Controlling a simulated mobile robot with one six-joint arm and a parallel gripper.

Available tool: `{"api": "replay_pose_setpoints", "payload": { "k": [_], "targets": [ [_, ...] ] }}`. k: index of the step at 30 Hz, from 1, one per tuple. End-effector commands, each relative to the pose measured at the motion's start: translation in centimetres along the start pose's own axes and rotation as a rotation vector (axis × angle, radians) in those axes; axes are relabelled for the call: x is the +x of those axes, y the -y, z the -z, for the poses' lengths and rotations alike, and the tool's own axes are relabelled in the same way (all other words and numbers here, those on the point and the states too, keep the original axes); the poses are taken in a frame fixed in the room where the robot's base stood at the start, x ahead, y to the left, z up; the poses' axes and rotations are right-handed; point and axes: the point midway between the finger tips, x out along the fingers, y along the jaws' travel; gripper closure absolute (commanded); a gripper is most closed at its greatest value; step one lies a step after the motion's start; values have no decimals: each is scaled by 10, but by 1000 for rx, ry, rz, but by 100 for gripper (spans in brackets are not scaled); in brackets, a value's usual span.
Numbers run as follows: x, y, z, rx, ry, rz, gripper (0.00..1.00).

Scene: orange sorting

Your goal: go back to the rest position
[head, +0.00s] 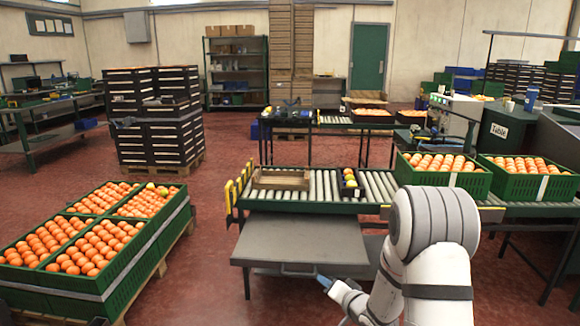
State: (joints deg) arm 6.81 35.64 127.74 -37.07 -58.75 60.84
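My white and grey arm rises at the right front of the head view and bends down to the left. My gripper (325,282) is at its low end, beside the front right edge of the grey side table (300,243). Only a small bluish tip shows there. The fingers are too small and turned away to tell whether they are open or shut, and I see nothing held.
Behind the side table runs a roller conveyor (322,186) with a wooden tray (281,189) and a small dark tray (351,195) holding fruit. Green crates of oranges stand at the right (438,181) and at the left (130,274). Red floor is clear between.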

Motion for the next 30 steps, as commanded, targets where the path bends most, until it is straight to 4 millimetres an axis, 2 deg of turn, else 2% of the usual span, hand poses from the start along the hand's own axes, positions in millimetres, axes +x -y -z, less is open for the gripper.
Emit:
{"api": "replay_pose_setpoints", "payload": {
  "k": [1,6,8,13,18,24,27,30],
  "targets": [
    [-16,25,28,-63,-7,-62,62],
    [-70,61,75,-231,28,-309,62],
    [-92,74,88,-276,54,-389,62],
    [-167,114,110,-367,168,-584,62],
    [-250,160,111,-414,339,-715,62],
    [-342,213,90,-439,582,-762,62],
    [-375,232,77,-446,684,-752,62],
    [-396,244,66,-449,752,-738,62]
  ]
}}
